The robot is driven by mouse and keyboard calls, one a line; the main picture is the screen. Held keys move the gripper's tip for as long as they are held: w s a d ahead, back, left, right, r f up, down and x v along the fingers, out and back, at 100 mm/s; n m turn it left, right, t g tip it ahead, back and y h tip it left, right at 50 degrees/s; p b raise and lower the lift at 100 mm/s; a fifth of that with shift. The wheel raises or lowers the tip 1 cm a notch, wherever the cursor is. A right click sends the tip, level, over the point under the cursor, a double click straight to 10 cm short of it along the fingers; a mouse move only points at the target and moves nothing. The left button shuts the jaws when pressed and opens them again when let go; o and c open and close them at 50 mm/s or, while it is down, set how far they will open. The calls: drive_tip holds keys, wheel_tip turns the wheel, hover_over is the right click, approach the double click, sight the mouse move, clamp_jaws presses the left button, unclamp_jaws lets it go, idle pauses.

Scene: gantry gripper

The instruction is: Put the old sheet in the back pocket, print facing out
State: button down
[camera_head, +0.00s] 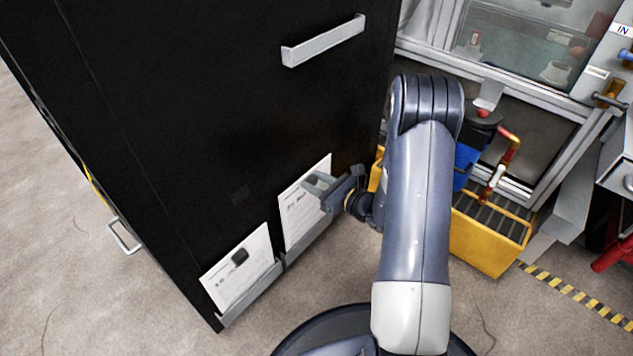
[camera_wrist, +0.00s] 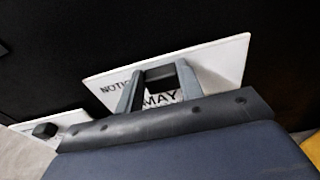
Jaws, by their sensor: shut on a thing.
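My gripper (camera_head: 318,186) is shut on a white sheet (camera_head: 306,208) at the lower right of the black cabinet face. The sheet stands close against the face, print outward, above a grey metal pocket (camera_head: 312,243); I cannot tell whether its lower edge is inside. In the wrist view, the sheet (camera_wrist: 220,58) shows "NOTIC" and "MAY" between and beside my fingers (camera_wrist: 160,80), which hide part of the print. A second white sheet (camera_head: 225,283), with a small black block on it, stands at the left pocket (camera_head: 250,298), print outward.
The black cabinet (camera_head: 220,110) carries a metal bar (camera_head: 323,42) high up and a metal loop (camera_head: 123,235) on its left side. A yellow crate (camera_head: 490,240) stands right of my arm. Open floor (camera_head: 50,200) lies left of the cabinet.

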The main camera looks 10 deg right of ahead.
drive_tip(key=shift+f+b, duration=0.3)
drive_tip(key=shift+f, duration=2.3)
drive_tip(key=c, duration=0.9)
unclamp_jaws()
drive_tip(key=shift+o, duration=0.2)
drive_tip(key=p+v, duration=0.3)
drive_tip(key=v, duration=0.7)
drive_tip(key=shift+s+d+p, duration=0.25)
drive_tip(key=shift+s+p, duration=0.05)
drive_tip(key=shift+s, duration=0.05)
drive_tip(key=shift+w, duration=0.1)
drive_tip(key=r+b+x, duration=0.1)
drive_tip(key=b+x, duration=0.2)
drive_tip(key=x, duration=0.7)
drive_tip(key=shift+w+a+b, duration=0.25)
drive_tip(key=shift+b, duration=0.05)
